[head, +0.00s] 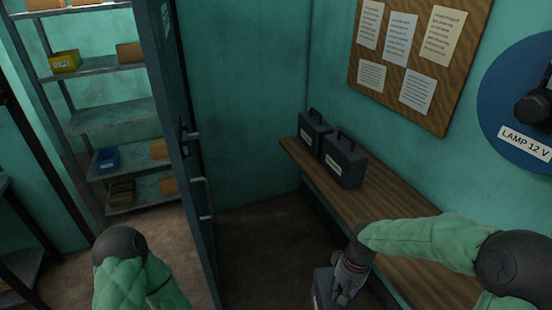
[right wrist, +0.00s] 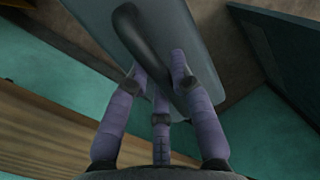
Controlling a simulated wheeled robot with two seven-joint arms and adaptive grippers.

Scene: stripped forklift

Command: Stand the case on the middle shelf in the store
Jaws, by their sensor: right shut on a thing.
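My right gripper (head: 350,278) is shut on a dark grey case (head: 322,288), low beside the bench at the bottom of the head view. In the right wrist view its fingers (right wrist: 160,80) close around the handle of the case (right wrist: 195,50). Two similar dark cases with handles stand upright on the bench, one in front (head: 345,165) and one behind (head: 314,132). The shelf unit in the store shows at the left; its middle shelf (head: 112,116) looks bare. My left arm shows at the bottom left, but its gripper is out of view.
A dark door (head: 180,150) with handles stands between me and part of the store, with an opening on its left. The wooden bench (head: 395,205) runs along the right wall. A yellow bin (head: 65,61) and a blue bin (head: 107,160) sit on other shelves.

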